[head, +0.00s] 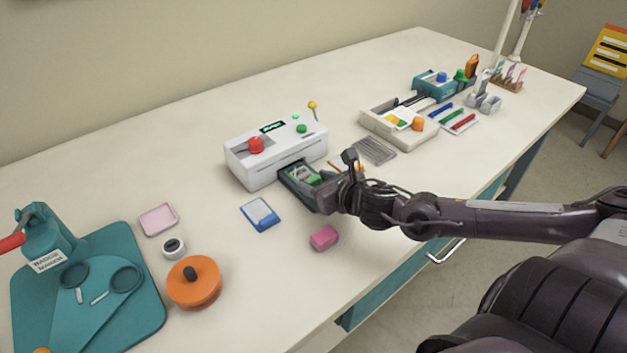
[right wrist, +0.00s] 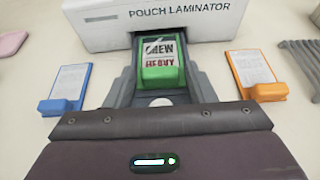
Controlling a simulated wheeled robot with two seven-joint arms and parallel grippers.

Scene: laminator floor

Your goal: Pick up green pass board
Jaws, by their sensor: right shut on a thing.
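The green pass board (head: 303,173) lies at the front slot of the white pouch laminator (head: 268,147). In the right wrist view the board (right wrist: 160,65) is bright green with a white printed top face, and its far end is close to the slot under the laminator (right wrist: 150,20). My right gripper (head: 312,187) is shut on the board, low at the front of the laminator. The gripper hides part of the board in the head view. My left gripper is not in view.
A blue card holder (head: 261,214) lies left of the gripper, and an orange one (right wrist: 257,75) lies on the other side. A pink block (head: 324,237) is in front. A grey ribbed rack (head: 375,150) is to the right. The table front-left of the pink block is clear.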

